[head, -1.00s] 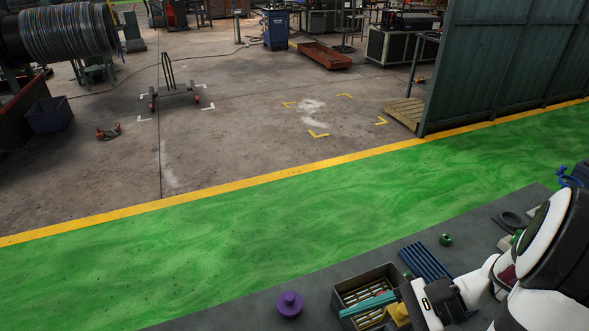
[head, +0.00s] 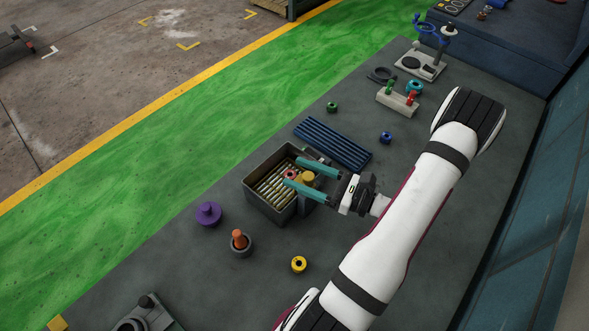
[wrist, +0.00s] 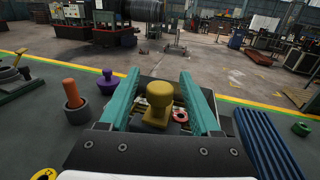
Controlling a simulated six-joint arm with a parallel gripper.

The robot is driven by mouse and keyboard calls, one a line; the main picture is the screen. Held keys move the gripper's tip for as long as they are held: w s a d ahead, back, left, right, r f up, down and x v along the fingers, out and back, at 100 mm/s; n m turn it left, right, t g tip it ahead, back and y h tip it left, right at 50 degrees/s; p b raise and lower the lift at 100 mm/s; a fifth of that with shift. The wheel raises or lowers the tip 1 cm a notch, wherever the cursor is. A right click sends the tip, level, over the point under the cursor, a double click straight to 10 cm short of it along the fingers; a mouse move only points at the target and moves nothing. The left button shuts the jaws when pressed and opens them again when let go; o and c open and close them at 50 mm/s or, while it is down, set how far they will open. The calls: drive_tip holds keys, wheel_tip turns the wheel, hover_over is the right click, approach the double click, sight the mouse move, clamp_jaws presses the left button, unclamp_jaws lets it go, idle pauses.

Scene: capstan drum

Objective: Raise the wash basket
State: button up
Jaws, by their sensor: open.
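A dark grey open tank (head: 271,206) stands on the bench. A slatted brass-coloured basket (head: 268,187) sits inside it, below the rim. A red ring (head: 292,174) lies in the basket; it also shows in the wrist view (wrist: 180,115). A yellow knob (head: 308,179) stands up at the tank's near side; it fills the middle of the wrist view (wrist: 159,96). My gripper (head: 293,172) is open, its teal fingers reaching over the tank. In the wrist view the fingers (wrist: 159,72) lie on both sides of the knob, with gaps visible. The knob's lower part is partly hidden.
A blue ribbed mat (head: 332,143) lies just beyond the tank. A purple knobbed piece (head: 208,214), a grey cup with an orange peg (head: 240,243) and a yellow ring (head: 298,264) stand nearby. A rack with coloured pegs (head: 398,101) is farther along the bench.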

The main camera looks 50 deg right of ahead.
drive_tip(key=shift+x, duration=0.95)
clamp_jaws()
idle(0.7)
